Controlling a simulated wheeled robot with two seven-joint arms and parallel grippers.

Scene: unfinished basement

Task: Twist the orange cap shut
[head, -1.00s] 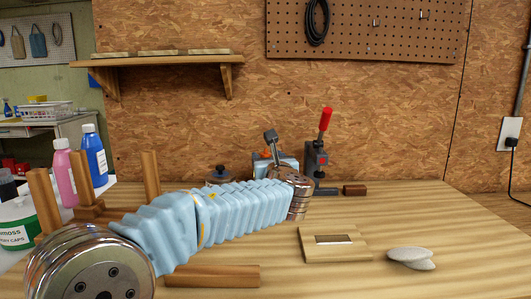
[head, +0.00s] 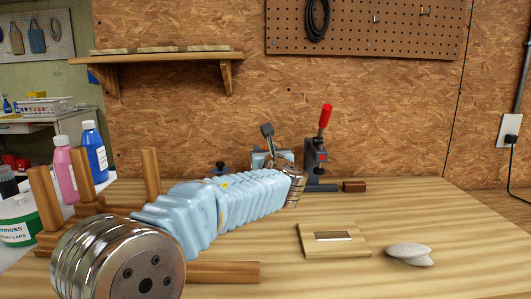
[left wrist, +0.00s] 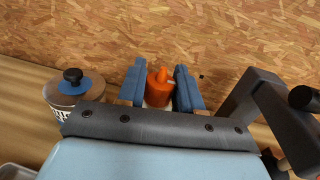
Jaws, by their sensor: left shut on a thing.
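The orange cap (left wrist: 158,88) shows in the left wrist view, with a raised grip on top, between the two blue fingers of my left gripper (left wrist: 160,90). The fingers are shut on its sides. A pale part shows just under the cap; the rest of what it sits on is hidden. In the head view my left gripper (head: 268,160) is at the back of the bench, mostly behind its own wrist, and the cap is hidden there. My right gripper is in no view.
A toggle clamp (head: 318,152) with a red handle stands right of my left gripper. A lidded jar (left wrist: 74,92) with a black knob stands to its left. A wooden block with a slot (head: 333,242) and pale stones (head: 409,254) lie at front right. Wooden posts (head: 151,171) and bottles are at left.

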